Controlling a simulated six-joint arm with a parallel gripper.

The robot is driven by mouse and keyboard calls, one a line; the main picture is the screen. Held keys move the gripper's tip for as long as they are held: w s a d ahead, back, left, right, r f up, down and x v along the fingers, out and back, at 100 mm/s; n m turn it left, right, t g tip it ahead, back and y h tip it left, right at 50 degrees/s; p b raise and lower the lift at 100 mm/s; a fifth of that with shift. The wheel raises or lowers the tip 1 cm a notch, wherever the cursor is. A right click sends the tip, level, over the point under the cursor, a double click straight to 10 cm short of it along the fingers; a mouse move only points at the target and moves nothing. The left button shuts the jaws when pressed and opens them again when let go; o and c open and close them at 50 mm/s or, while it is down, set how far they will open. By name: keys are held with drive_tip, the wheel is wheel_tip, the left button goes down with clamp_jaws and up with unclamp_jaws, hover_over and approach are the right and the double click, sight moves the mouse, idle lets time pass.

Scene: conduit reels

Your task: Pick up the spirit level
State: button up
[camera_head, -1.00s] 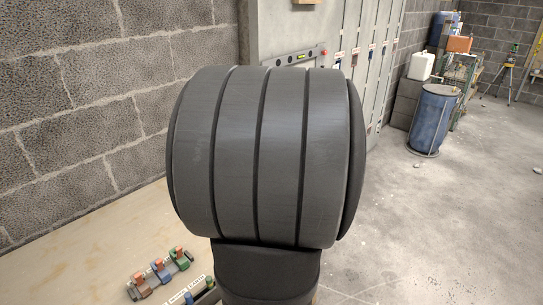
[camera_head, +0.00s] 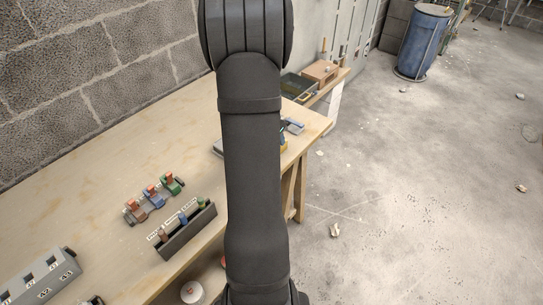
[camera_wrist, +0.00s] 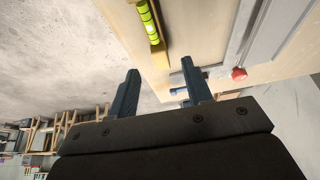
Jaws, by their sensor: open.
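In the wrist view the spirit level (camera_wrist: 149,22) shows in part at the top edge. It has a bright green-yellow vial and a tan-yellow body, and its far part runs out of the picture. My gripper (camera_wrist: 160,66) has two dark blue fingers set apart with nothing held between them. The level's lower end appears beyond and between the fingertips; I cannot tell the exact distance. In the head view my arm covers most of this area, and I cannot make out the level clearly there.
A grey bar with a red knob (camera_wrist: 239,74) lies right of the fingers. On the bench (camera_head: 105,150) are coloured clamps (camera_head: 154,198), a dark rack (camera_head: 187,231) and a grey labelled box (camera_head: 40,277). A wooden box (camera_head: 320,72) stands beyond. The floor to the right is mostly open.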

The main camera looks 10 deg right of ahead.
drive_tip(key=shift+x, duration=3.7)
drive_tip(key=shift+s, duration=0.15)
drive_tip(key=shift+c, duration=0.3)
clamp_jaws()
